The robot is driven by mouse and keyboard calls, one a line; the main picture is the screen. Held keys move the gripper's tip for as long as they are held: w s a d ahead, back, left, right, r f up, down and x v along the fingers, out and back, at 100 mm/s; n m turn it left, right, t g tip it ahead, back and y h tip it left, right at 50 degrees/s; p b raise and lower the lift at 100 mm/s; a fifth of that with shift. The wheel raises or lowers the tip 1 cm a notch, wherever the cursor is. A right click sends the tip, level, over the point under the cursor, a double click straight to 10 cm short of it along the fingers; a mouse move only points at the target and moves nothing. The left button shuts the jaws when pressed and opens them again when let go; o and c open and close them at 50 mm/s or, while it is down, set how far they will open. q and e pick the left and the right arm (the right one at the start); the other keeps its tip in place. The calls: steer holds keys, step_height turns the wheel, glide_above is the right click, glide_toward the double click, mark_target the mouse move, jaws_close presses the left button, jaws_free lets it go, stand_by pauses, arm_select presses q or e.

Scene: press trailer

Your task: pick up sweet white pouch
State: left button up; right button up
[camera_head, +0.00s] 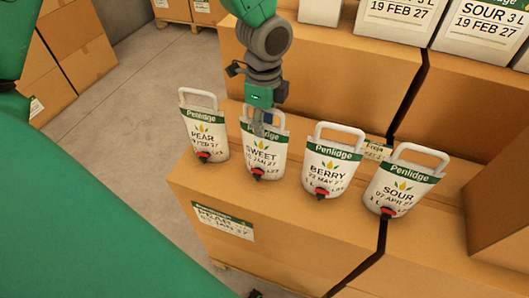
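The sweet white pouch (262,157) stands upright on a cardboard box, second from the left in a row of white pouches. It has a green band, the word SWEET and a red tap low on its front. My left gripper (263,129) points down at the pouch's top, in front of its handle and green band. Its fingers are small and overlap the pouch, so I cannot tell whether they grip it. My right gripper is not in view.
The pear pouch (204,140) stands close on the left, the berry pouch (328,168) and sour pouch (397,192) on the right. Taller cardboard boxes (345,85) rise behind, with larger white packs (478,30) on top. Open concrete floor (135,120) lies left.

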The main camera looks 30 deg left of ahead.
arm_select(q)
steer(key=shift+w+f, duration=0.15)
steer(key=shift+f, duration=0.15)
steer(key=shift+a+r, duration=0.1)
steer(key=shift+a, duration=0.05)
jaws_close()
